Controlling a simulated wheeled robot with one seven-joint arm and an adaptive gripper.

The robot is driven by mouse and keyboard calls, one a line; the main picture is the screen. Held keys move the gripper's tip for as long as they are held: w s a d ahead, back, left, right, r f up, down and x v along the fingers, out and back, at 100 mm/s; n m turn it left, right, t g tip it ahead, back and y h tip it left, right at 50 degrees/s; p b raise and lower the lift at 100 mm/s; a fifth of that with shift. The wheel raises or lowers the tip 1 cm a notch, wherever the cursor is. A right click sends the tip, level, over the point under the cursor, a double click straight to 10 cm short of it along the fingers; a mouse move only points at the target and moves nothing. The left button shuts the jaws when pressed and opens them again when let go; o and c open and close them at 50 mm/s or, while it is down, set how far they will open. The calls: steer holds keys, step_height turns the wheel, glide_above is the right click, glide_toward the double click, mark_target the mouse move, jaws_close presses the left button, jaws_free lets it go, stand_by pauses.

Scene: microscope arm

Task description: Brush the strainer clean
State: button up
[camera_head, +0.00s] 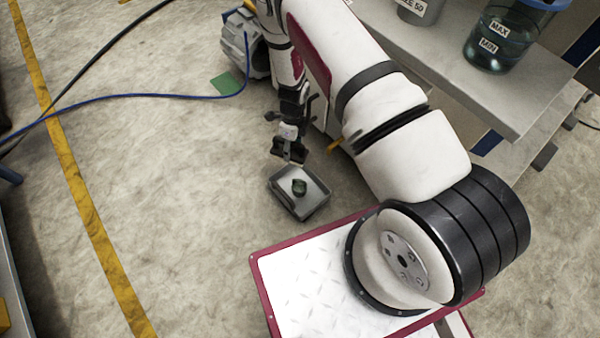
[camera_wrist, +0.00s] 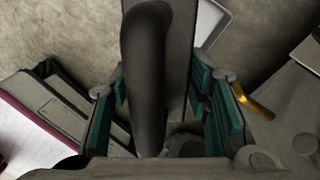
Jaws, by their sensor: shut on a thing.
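My gripper (camera_head: 289,148) points down over the floor, just above and behind a grey metal tray-like box (camera_head: 318,201). I cannot tell whether this box is the strainer. A small dark green round thing (camera_head: 299,187) sits inside it. In the wrist view, a thick dark handle (camera_wrist: 148,70), probably the brush's, stands between the teal finger pads of my gripper (camera_wrist: 163,112). My gripper is shut on this dark thing. Its lower end and any bristles are hidden. A pale edge of what looks like the box (camera_wrist: 212,22) shows behind the handle.
A grey workbench (camera_head: 470,85) with a water container (camera_head: 493,45) stands at the upper right. A grey machine (camera_head: 245,45) stands at the top, and a blue hose (camera_head: 140,95) crosses the floor. The floor left of the box is open up to a yellow line (camera_head: 85,215).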

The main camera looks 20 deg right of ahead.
steer(key=shift+s+d+f+m+t+b, duration=0.15)
steer(key=shift+s+d+f+m+b, duration=0.25)
steer(key=shift+f+m+b, duration=1.65)
steer(key=shift+s+d+f+n+t+b, duration=0.1)
steer(key=shift+s+d+f+n+b, duration=0.4)
steer(key=shift+f, duration=3.4)
steer(key=shift+s+d+f+m+t+b, duration=0.15)
steer(key=shift+d+f+m+b, duration=0.35)
steer(key=shift+f+m+b, duration=1.65)
steer(key=shift+f+n, duration=1.1)
steer(key=shift+f, duration=0.1)
steer(key=shift+w, duration=0.2)
steer(key=shift+w+a, duration=0.25)
steer(key=shift+w, duration=0.3)
steer(key=shift+s, duration=0.1)
steer(key=shift+s+d, duration=0.25)
steer(key=shift+s, duration=0.45)
steer(key=shift+s+d, duration=0.25)
steer(key=shift+s, duration=0.4)
steer(key=shift+w, duration=0.1)
